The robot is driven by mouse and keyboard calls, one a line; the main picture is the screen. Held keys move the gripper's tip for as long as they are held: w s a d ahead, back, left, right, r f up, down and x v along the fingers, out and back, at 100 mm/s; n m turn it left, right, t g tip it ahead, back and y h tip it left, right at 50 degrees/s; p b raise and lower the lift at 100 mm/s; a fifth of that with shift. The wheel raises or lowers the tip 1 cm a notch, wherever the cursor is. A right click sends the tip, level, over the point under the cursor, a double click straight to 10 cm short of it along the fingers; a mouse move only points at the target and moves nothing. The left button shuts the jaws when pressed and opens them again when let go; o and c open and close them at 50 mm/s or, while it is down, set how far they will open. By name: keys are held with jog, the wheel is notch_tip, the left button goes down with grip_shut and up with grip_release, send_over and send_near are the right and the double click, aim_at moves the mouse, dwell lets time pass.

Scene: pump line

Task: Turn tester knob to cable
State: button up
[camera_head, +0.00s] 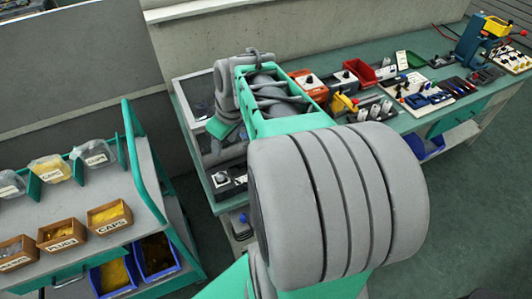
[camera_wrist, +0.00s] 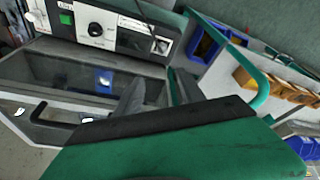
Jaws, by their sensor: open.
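The tester (camera_wrist: 128,42) shows in the wrist view as a dark panel with a white frame, at the upper left. The knob's labels are too small to read. My gripper (camera_wrist: 157,92) is open, with two grey fingers apart and nothing seen between them. The fingers point toward the tester's lower right side and are apart from the knob in the picture. In the head view my arm hides much of the tester area.
A green workbench (camera_head: 408,122) with tools, a red bin (camera_head: 359,72) and boxes runs to the right. A cart (camera_head: 85,190) with labelled bins stands at left. In the wrist view a clear-sided box (camera_wrist: 95,85) with a black handle lies below the panel.

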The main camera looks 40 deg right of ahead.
jog(key=s+d+f+n+y, duration=0.1)
jog(key=s+d+f, duration=0.1)
jog(key=d+f, duration=0.5)
jog(key=s+d+f+n+y, duration=0.1)
jog(key=s+d+f+n, duration=0.15)
jog(key=d, duration=0.75)
jog(key=shift+m+t, duration=0.3)
jog(key=shift+m, duration=0.05)
jog(key=x, duration=0.8)
jog(key=shift+w+d+f, duration=0.1)
jog(key=shift+w+d, duration=0.15)
jog(key=shift+d, duration=0.05)
jog(key=shift+c, duration=0.4)
grip_shut()
